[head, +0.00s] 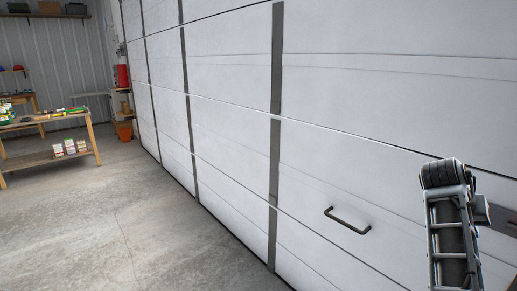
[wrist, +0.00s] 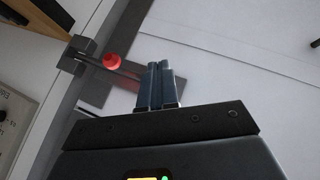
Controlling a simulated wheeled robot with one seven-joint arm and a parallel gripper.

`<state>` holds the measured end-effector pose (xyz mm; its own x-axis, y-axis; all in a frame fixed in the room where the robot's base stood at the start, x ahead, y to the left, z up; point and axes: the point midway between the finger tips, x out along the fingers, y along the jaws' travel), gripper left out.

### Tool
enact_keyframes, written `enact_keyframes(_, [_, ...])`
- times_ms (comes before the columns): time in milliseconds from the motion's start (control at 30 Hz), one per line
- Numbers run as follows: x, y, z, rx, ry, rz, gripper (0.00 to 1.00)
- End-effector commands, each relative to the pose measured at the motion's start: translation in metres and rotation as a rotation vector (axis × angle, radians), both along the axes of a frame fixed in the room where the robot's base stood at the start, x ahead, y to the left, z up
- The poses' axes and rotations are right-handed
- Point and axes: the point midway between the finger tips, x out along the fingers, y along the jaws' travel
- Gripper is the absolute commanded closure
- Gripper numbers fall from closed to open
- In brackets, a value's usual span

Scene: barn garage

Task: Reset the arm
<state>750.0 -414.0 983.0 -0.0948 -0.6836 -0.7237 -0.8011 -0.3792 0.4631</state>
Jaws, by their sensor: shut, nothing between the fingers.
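My gripper (wrist: 160,68) shows in the wrist view with its two grey-blue fingers pressed together and nothing between them. Its fingers point up the picture, toward a pale panelled surface. In the head view, part of my arm stands at the right edge in front of the white garage door (head: 350,100). I cannot make out the fingers there.
In the wrist view, a red knob (wrist: 112,61) on a dark rod lies just left of the fingertips. The door has a dark handle (head: 347,220). A wooden workbench (head: 48,157) stands far left. The concrete floor (head: 110,225) between is clear.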

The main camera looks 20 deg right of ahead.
Motion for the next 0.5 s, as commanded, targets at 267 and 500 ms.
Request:
enact_keyframes(267, [-0.016,0.058,-0.094,-0.096,-0.020,0.315,1.00])
enact_keyframes(500, [-0.044,0.124,-0.148,-0.141,-0.089,0.580,1.00])
